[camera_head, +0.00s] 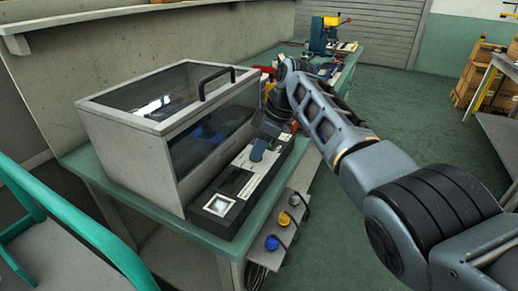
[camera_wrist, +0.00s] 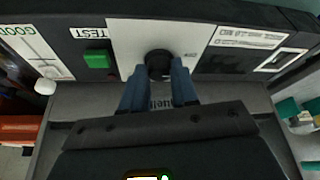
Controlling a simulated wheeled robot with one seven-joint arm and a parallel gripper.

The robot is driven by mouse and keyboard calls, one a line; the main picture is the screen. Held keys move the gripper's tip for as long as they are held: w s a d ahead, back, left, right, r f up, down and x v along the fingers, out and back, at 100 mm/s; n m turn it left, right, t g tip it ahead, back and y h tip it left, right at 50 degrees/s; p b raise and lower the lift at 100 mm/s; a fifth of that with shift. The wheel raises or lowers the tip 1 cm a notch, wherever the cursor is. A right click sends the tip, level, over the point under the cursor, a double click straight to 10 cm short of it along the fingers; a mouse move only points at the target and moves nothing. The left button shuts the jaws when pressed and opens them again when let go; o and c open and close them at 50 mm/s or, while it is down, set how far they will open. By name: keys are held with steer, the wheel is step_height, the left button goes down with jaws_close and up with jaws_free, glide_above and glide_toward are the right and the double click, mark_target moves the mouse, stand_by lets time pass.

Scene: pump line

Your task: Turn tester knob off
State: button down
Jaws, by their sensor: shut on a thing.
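The tester (camera_head: 235,190) is a long dark box with a light top panel on the green bench, in front of a clear-lidded case. In the wrist view its black round knob (camera_wrist: 158,62) sits on a light grey plate (camera_wrist: 190,35). My gripper (camera_wrist: 158,80) has its two blue fingers on either side of the knob and is shut on it. In the head view my gripper (camera_head: 259,153) points down onto the tester panel, and the knob is hidden there. The knob's pointer direction cannot be made out.
A green button (camera_wrist: 97,60) beside a TEST label is left of the knob. The clear-lidded case (camera_head: 180,120) with a black handle stands close behind the tester. Coloured plugs (camera_head: 271,243) are on the bench front. A blue and yellow machine (camera_head: 323,35) stands farther back.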

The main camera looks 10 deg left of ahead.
steer(key=c, duration=0.9)
jaws_free()
steer(key=shift+o, duration=0.2)
steer(key=shift+r, duration=0.1)
steer(key=v, duration=0.7)
steer(key=shift+r, duration=0.3)
steer(key=shift+d, duration=0.15)
